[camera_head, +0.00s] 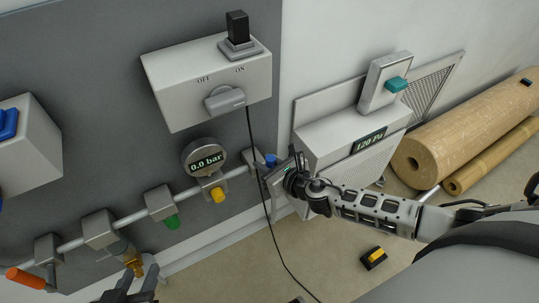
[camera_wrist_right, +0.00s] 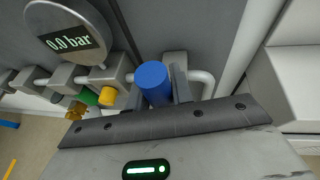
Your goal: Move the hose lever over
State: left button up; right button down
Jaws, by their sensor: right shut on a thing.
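A pipe (camera_head: 134,217) with several valve blocks runs along the grey panel. At its right end is a blue cylindrical handle (camera_wrist_right: 154,83), which also shows in the head view (camera_head: 271,160). My right gripper (camera_head: 275,172) is shut on this blue handle, and its two fingers flank it in the wrist view (camera_wrist_right: 156,92). An orange lever (camera_head: 26,278) sits at the pipe's left end, and a brass fitting (camera_head: 132,262) hangs nearby. I cannot tell which handle is the hose lever. My left gripper (camera_head: 138,280) is at the bottom edge, fingers apart and empty, just below the brass fitting.
Green (camera_head: 171,222) and yellow (camera_head: 217,194) knobs sit along the pipe. A gauge (camera_head: 205,157) reads 0.0 bar. Above is an ON/OFF switch box (camera_head: 180,87) with a hanging black cable (camera_head: 265,205).

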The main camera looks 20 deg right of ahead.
jog(key=shift+a, duration=0.15)
dwell(0.3)
jog(key=c, duration=1.2)
grip_release()
jog(key=shift+c, duration=0.2)
jog(key=shift+s+r, duration=0.1)
jog(key=shift+s, duration=0.3)
jog(key=v, duration=1.5)
jog(key=shift+p, duration=0.35)
